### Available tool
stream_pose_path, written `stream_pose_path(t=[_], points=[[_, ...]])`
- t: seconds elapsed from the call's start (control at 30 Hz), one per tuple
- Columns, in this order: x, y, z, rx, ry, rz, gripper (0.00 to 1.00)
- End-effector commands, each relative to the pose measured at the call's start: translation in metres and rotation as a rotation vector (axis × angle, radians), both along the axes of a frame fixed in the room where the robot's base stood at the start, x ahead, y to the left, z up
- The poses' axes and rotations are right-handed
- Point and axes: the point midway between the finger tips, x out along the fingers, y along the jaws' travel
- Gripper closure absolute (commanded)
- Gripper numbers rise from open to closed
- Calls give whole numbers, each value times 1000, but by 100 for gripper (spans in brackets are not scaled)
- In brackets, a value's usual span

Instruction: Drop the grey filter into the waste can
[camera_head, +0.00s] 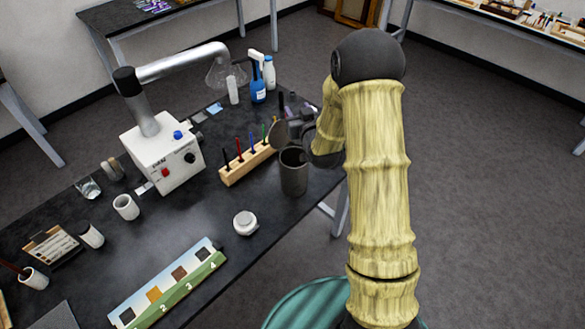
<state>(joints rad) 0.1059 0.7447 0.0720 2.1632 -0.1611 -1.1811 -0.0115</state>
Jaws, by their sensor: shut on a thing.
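The grey filter (280,134) appears as a dark grey round disc, tilted, above and slightly left of the waste can's mouth. My gripper (297,131) is small and dark here, at the end of my yellowish arm, and is shut on the filter at its right side. The fingers are partly hidden and hard to make out. The waste can (294,180) is a dark grey open cylinder standing upright near the right edge of the black table. The filter looks apart from the can's rim, but the exact gap cannot be told.
A wooden rack (240,172) with coloured markers stands close left of the can. A white machine (165,155) with a bent extraction pipe is further left. A round white tin (245,222) and a numbered sample strip (168,287) lie in front. Table between them is clear.

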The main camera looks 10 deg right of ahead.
Motion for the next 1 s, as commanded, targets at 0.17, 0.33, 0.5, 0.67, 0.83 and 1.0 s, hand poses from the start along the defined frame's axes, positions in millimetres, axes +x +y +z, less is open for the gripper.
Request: stream_pose_path(t=[0.17,0.33,0.5,0.67,0.83,1.0], points=[[0,0,0,0,-1,0,80],[0,0,-4,0,0,0,80],[0,0,-17,1,0,0,80],[0,0,-36,1,1,0,80],[0,0,-53,1,1,0,80],[0,0,-60,1,-1,0,80]])
